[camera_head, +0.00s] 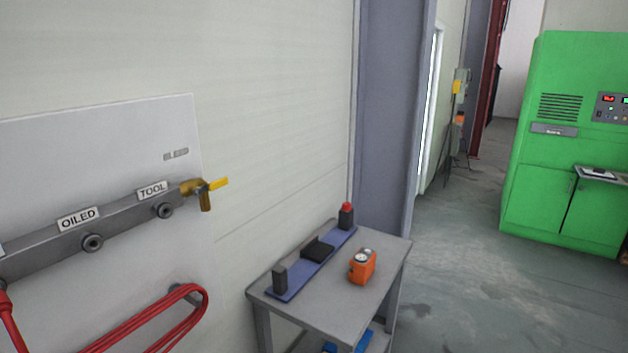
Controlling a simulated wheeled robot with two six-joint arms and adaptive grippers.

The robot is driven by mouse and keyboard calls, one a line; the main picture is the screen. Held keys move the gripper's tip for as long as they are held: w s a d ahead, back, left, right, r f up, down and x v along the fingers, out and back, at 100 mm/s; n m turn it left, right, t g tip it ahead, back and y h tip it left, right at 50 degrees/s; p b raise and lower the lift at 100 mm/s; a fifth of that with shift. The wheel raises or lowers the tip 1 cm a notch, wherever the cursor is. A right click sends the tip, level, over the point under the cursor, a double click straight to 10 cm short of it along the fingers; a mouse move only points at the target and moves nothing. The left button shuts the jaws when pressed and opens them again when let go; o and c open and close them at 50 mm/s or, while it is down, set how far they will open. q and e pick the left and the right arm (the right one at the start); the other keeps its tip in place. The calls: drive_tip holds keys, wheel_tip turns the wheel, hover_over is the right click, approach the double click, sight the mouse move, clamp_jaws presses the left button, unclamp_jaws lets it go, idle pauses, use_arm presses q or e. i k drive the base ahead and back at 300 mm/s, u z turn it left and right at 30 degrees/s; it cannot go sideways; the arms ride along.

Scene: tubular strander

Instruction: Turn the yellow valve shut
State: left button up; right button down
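The yellow valve handle (218,184) sits on a brass valve body (205,198) at the right end of a grey manifold bar (125,222) on the wall panel. The handle points right, roughly in line with the bar, and the brass outlet points down. Neither of my grippers shows in the head view.
A red hose (150,318) hangs looped below the manifold. A grey table (330,290) to the right holds an orange gauge box (362,267) and a blue strip (314,266) with black blocks. A green cabinet (570,150) stands far right. Floor between is clear.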

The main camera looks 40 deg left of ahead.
sight(199, 191)
drive_tip(key=z, duration=0.2)
drive_tip(key=i, duration=2.8)
drive_tip(key=u, duration=3.95)
